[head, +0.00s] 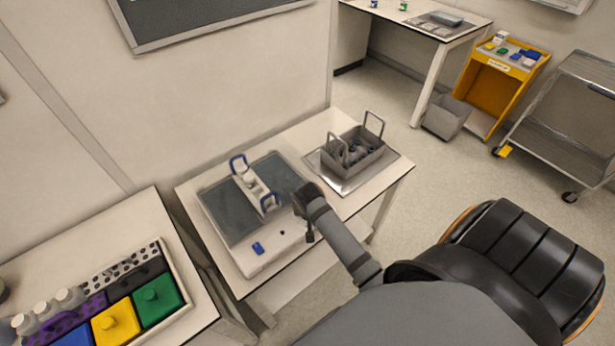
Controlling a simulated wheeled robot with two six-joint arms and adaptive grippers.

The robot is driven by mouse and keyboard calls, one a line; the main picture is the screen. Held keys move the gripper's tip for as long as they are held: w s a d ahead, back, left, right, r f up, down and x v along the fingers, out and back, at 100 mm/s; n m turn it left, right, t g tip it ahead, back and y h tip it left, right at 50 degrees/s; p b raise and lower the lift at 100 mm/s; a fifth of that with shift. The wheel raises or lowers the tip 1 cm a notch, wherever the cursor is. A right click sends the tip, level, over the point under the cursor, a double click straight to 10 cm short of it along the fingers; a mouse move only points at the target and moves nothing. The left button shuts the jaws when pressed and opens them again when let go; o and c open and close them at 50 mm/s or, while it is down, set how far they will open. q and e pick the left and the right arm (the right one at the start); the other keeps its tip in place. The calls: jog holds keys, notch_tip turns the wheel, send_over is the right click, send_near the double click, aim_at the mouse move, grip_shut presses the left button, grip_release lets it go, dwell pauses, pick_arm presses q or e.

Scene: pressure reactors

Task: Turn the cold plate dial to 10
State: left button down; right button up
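The cold plate is a flat white unit with a dark grey top (225,212) on the white table in the middle of the head view. On its front strip are a small blue part (258,248) and a small dark round spot (283,232). I cannot tell for sure which is the dial, and no number is readable. My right gripper (302,212) is at the unit's right front edge, to the right of the dark spot. Its fingers are small and dark; I cannot tell if they are open or touch anything. My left gripper is out of view.
A white rack with blue handles (256,188) stands on the cold plate. A grey basket (360,161) sits on a metal tray (394,158) to the right. A box of coloured containers (176,271) is on the left table. A yellow cart (478,92) stands at the back right.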

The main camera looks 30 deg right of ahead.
dwell(0.3)
jog(key=o, duration=1.2)
